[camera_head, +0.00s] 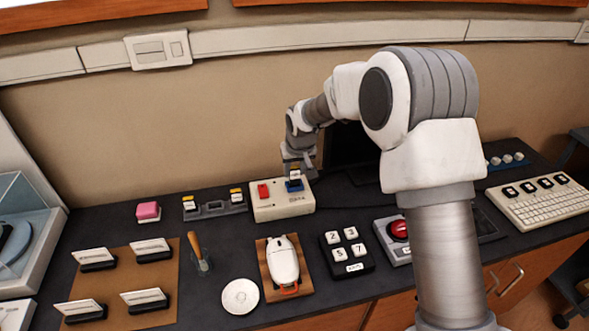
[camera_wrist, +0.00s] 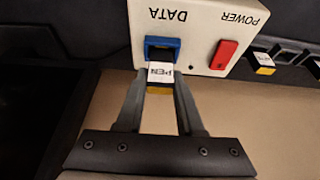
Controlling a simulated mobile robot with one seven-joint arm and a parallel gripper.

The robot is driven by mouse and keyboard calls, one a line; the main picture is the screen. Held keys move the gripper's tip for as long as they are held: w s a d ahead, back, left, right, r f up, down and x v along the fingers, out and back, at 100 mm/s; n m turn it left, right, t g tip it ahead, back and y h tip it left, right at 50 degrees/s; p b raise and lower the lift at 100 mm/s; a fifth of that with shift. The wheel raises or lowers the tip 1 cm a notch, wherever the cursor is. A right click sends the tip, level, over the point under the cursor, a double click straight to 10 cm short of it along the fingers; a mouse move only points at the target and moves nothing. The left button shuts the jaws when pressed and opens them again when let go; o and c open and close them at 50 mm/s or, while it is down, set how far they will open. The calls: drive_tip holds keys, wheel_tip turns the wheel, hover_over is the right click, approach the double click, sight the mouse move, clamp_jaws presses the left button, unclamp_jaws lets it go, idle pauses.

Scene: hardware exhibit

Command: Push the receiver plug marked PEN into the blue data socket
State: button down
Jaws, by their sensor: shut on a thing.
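The receiver plug marked PEN (camera_wrist: 160,74) is held between the two fingers of my gripper (camera_wrist: 159,92) in the wrist view. It has a white label and a yellow end. Its front end is at the mouth of the blue data socket (camera_wrist: 162,43), on a cream box (camera_wrist: 200,14) lettered DATA and POWER. How deep the plug sits in the socket I cannot tell. In the head view my gripper (camera_head: 296,176) is over the box (camera_head: 282,207), at the blue socket (camera_head: 294,186).
A red POWER socket (camera_wrist: 223,54) is beside the blue one. A rack (camera_head: 214,207) with other yellow-ended plugs stands left of the box. A white mouse on a wooden board (camera_head: 267,262) and a keypad (camera_head: 345,252) lie in front. A wall is behind.

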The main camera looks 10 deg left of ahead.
drive_tip(key=shift+f+b, duration=0.6)
drive_tip(key=shift+f, duration=0.2)
drive_tip(key=shift+c, duration=2.3)
unclamp_jaws()
drive_tip(key=shift+o, duration=0.3)
drive_tip(key=o, duration=0.4)
drive_tip(key=shift+r, duration=0.1)
drive_tip(key=shift+r+p, duration=2.1)
drive_tip(key=shift+r, duration=1.4)
